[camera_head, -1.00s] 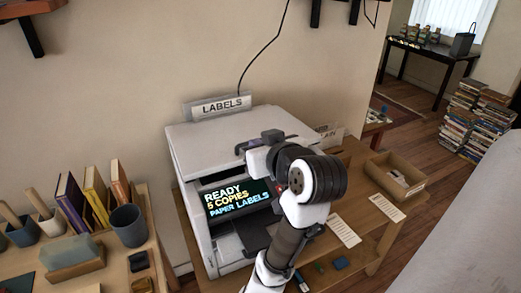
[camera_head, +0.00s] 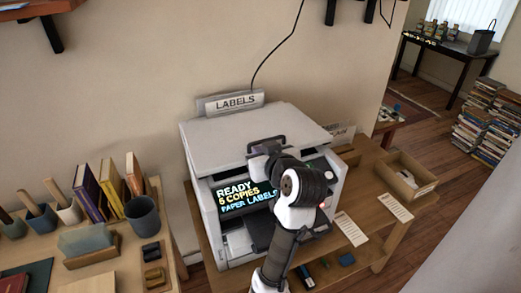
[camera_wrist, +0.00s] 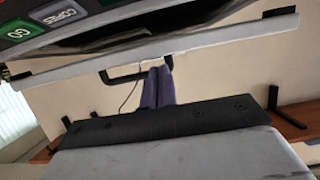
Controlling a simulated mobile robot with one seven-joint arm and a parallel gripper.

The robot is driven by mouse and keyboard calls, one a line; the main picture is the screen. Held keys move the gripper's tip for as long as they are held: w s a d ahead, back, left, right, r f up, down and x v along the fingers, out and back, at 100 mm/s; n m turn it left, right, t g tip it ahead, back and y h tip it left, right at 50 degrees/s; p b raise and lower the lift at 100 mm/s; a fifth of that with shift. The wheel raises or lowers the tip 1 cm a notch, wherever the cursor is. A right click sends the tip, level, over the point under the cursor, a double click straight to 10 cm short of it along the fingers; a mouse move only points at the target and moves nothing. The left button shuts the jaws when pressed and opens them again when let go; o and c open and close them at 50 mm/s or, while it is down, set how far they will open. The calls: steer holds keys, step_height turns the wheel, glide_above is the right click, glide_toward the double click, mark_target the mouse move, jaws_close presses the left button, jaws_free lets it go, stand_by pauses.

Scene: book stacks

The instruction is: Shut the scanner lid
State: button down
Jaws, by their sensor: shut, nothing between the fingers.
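The white scanner (camera_head: 213,222) stands on a wooden table, a lit screen (camera_head: 245,193) on its front reading "READY", "5 COPIES", "PAPER LABELS". In the wrist view, a pale edge (camera_wrist: 170,48) and a panel with a green GO button (camera_wrist: 18,33) are close above the fingertips; contact is unclear.
A "LABELS" sign (camera_head: 236,101) stands behind the scanner, with a cable up the wall. An open box (camera_head: 402,176) and paper slips (camera_head: 352,229) are on the right. A left table holds books (camera_head: 108,188) and a cup (camera_head: 142,216).

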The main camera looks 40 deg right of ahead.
step_height(320, 180, down, 3)
steer(key=b, duration=0.3)
steer(key=shift+s+t+b, duration=0.15)
steer(key=shift+t+b, duration=0.25)
steer(key=shift+s+a+f+t+b, duration=0.15)
steer(key=shift+f+t+b, duration=0.3)
steer(key=shift+b, duration=0.5)
